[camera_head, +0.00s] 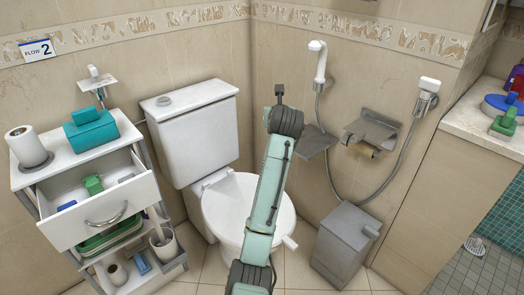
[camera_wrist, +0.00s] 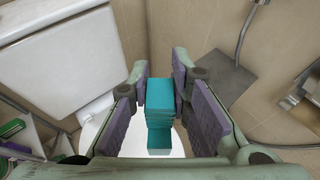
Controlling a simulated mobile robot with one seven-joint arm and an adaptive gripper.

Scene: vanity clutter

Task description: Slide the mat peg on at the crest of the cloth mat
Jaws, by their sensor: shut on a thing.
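My gripper (camera_wrist: 160,72) has its two purple-padded fingers shut on a teal ridged piece, which I take for the mat peg (camera_wrist: 159,116). The wrist view shows the peg between the fingers, in front of the wall and toilet. In the head view my arm rises over the toilet, and the fingers and peg cannot be made out there. I cannot pick out the cloth mat for certain in either view.
The white toilet (camera_head: 215,130) stands behind my arm. A cart with an open drawer (camera_head: 100,208) and a teal box (camera_head: 91,130) is at left. A grey bin (camera_head: 343,245) and a counter (camera_head: 480,124) are at right. Wall fittings and a hose (camera_head: 398,165) hang near my arm.

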